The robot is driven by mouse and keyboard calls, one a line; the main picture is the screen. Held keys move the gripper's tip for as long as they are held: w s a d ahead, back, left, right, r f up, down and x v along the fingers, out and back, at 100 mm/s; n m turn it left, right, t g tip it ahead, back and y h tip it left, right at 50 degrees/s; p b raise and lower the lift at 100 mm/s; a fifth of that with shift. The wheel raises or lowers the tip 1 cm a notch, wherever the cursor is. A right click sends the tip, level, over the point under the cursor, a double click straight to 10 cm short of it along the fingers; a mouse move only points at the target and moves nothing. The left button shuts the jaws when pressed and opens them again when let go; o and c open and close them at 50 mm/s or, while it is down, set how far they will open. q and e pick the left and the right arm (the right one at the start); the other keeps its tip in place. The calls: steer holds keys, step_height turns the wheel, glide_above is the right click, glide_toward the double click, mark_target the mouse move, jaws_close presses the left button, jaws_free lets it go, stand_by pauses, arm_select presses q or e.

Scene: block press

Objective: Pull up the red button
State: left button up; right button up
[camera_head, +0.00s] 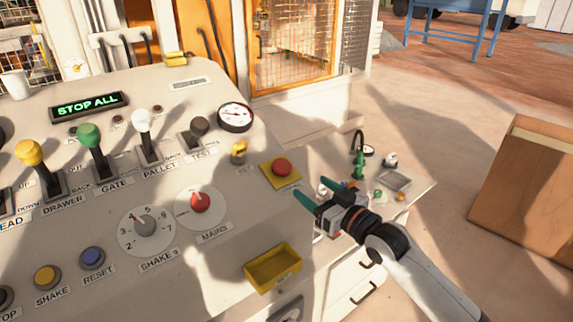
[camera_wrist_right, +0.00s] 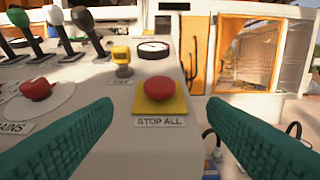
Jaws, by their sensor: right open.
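The red button (camera_head: 281,168) is a mushroom-shaped knob on a yellow square plate at the right edge of the sloped control panel (camera_head: 120,190). In the right wrist view the red button (camera_wrist_right: 160,89) sits above a label reading "STOP ALL", between and beyond the two fingers. My right gripper (camera_head: 312,190) has green fingers. It is open and empty, just right of the button and apart from it. Its fingers (camera_wrist_right: 165,135) spread wide in the right wrist view. My left gripper is not in view.
A red MAINS knob (camera_head: 201,202), a yellow key-like switch (camera_head: 239,152) and a gauge (camera_head: 235,117) are near the button. A yellow tray (camera_head: 273,268) is below. Levers with coloured knobs stand at left. A side bench (camera_head: 418,185) holds small items.

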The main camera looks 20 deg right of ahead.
mark_target(287, 170)
steer(key=p+x, duration=0.2)
steer(key=x, duration=0.7)
steer(key=shift+w+a, duration=0.1)
steer(key=shift+w, duration=0.15)
steer(key=shift+p+x, duration=0.3)
steer(key=shift+x, duration=0.6)
steer(key=shift+f, duration=0.15)
